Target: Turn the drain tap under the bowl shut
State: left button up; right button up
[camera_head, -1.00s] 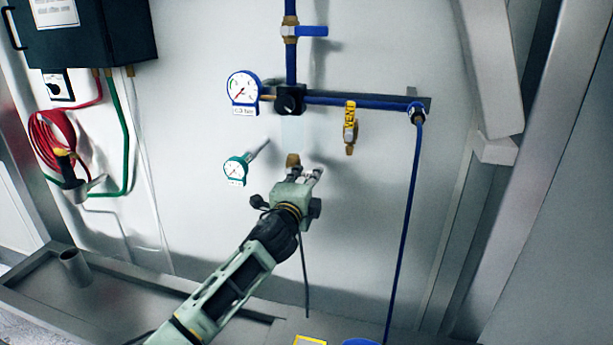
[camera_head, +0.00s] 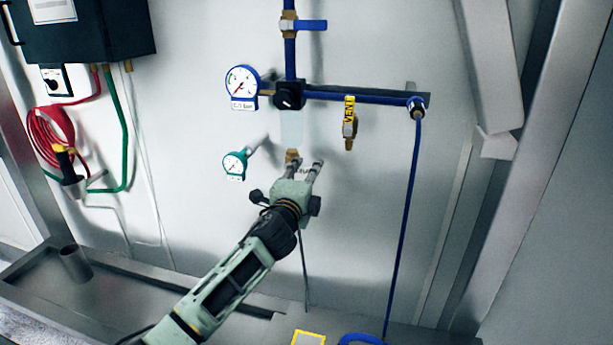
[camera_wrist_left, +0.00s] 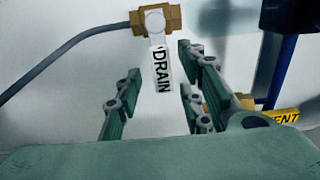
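The drain tap is a brass valve (camera_head: 292,155) under the clear bowl (camera_head: 291,130) on the wall. In the left wrist view its brass body (camera_wrist_left: 156,18) is at the top, with a white lever (camera_wrist_left: 159,50) marked DRAIN pointing down the picture. My left gripper (camera_head: 307,163) is just below the bowl, with its fingers apart. In the left wrist view the open left gripper (camera_wrist_left: 156,88) has the lever's end near the gap between its fingers. I cannot tell whether a finger touches it. In the head view the gripper hides most of the lever. My right gripper is not in view.
A brass vent valve (camera_head: 349,130) with a yellow tag hangs to the right. A small green-rimmed gauge (camera_head: 235,165) is to the left, and a larger blue gauge (camera_head: 242,86) is above it. A blue hose (camera_head: 402,220) runs down at the right.

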pick_arm(q)
jog(key=v, duration=1.2)
jog(key=shift+r, duration=0.1)
